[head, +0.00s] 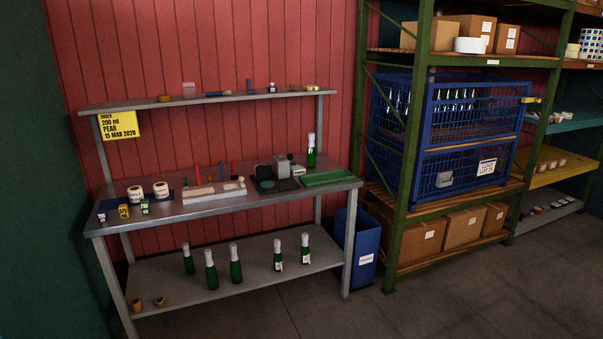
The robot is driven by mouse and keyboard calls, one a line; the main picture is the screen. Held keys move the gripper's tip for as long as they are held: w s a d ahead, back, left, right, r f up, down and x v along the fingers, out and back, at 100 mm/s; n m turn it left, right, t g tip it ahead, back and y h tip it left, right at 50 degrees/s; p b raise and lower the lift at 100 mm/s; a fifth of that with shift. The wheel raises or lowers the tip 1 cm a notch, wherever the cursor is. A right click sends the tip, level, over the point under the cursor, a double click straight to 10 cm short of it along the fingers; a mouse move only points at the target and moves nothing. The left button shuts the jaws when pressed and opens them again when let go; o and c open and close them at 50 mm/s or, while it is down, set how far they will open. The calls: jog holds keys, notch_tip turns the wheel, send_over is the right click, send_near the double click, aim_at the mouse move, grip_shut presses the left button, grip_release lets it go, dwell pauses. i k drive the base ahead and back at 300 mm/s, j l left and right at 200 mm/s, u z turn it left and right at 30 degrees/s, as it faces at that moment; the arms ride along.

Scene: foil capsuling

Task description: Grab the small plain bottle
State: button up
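Several green bottles with pale tops stand upright on the lower shelf (182,299) of the metal bench. The back left bottle (188,261) shows no label and looks shorter than two other unlabelled bottles, the front one (210,273) and the one right of it (236,269). It also stands farther back, so its true size is hard to judge. Two short bottles on the right, one (278,257) and another (305,252), carry white labels. One more green bottle (311,156) stands on the bench top at the back right. My gripper is not in view.
The bench top (215,209) holds label rolls (161,190), a white tray (212,192) and a green mat (326,178). Brown cups (137,304) stand at the shelf's left. A blue bin (364,252) and a rack with blue crates stand right. The floor in front is clear.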

aim_at(311, 153)
jog(key=i, duration=1.85)
jog(key=i+u, duration=0.25)
jog(key=i, duration=0.15)
jog(key=i+l+u, duration=0.2)
jog(key=i, duration=0.25)
jog(key=i+l+u, duration=0.25)
jog(key=i, duration=0.15)
jog(key=i+l+u, duration=0.35)
jog(key=i+u, duration=0.15)
jog(key=i+l+u, duration=0.45)
jog(key=k+l, duration=0.05)
jog(key=l, duration=0.05)
